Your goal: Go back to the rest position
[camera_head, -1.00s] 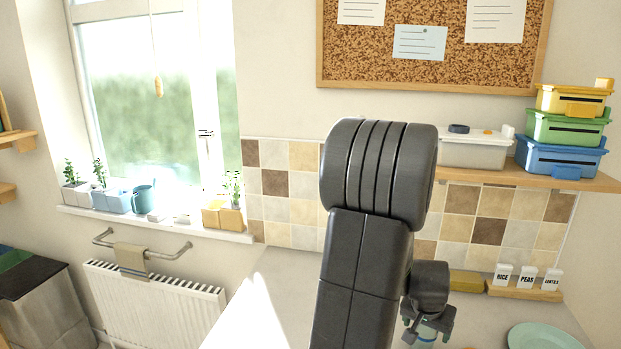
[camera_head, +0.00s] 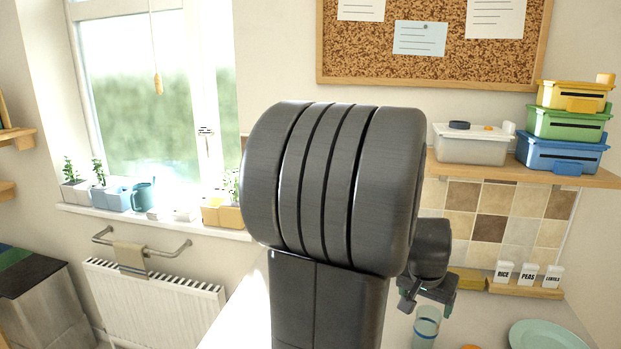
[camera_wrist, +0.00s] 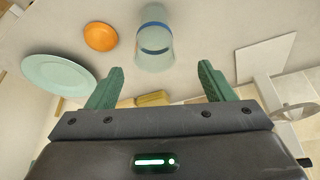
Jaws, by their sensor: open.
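My gripper (camera_wrist: 162,85) is open and empty in the wrist view, its two green fingers wide apart. It also shows in the head view (camera_head: 428,302), at the right of my arm above the counter. My arm fills the middle of the head view and hides much of the counter and tiles behind it. A clear cup with a blue band (camera_head: 427,324) stands on the counter just below the gripper. In the wrist view the cup (camera_wrist: 154,48) lies beyond the fingertips, apart from them.
A pale green plate (camera_head: 543,336) lies on the counter at the right. The wrist view also shows an orange round item (camera_wrist: 100,36) and a white board (camera_wrist: 267,59). Labelled containers (camera_head: 527,274) stand at the back. A wooden shelf (camera_head: 480,170) holds stacked boxes (camera_head: 566,122).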

